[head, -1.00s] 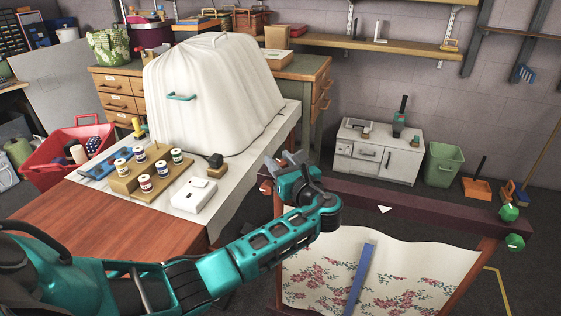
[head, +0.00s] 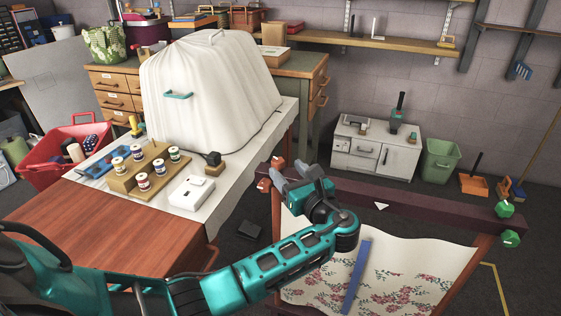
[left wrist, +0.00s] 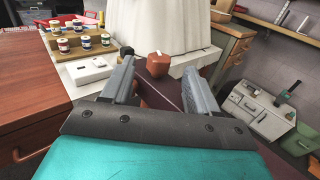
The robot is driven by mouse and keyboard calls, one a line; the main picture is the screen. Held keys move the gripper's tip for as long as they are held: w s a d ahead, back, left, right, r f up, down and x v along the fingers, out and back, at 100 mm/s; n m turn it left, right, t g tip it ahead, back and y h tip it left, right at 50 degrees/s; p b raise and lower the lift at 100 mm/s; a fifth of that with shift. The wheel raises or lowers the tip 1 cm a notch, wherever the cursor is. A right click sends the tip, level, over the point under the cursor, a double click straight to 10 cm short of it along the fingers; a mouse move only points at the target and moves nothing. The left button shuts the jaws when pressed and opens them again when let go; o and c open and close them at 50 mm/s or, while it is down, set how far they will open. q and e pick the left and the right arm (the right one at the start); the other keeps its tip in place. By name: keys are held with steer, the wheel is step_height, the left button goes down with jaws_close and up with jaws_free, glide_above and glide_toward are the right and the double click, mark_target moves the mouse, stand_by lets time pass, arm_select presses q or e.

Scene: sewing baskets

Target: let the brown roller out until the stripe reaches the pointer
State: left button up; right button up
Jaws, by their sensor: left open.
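A wooden frame holds a floral cloth (head: 405,270) with a blue stripe (head: 357,275) across it. A white triangular pointer (head: 381,206) sits on the dark far beam (head: 420,204); the stripe's far end is left of it. The brown roller (head: 277,215) is at the left side, with brown knobs (head: 264,184) at its far end. My left gripper (head: 285,173) is open by these knobs. In the left wrist view, one brown knob (left wrist: 158,66) with a white mark shows beyond and between the open fingertips; contact is unclear. My right gripper is out of view.
Green knobs (head: 509,238) are at the frame's right end. A wooden table (head: 120,230) with thread spools (head: 143,181), a white box (head: 192,193) and a white covered bulk (head: 205,90) stands at left. A white cabinet (head: 376,153) and green bin (head: 440,160) stand behind.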

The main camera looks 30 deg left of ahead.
arm_select(q)
steer(key=v, duration=0.7)
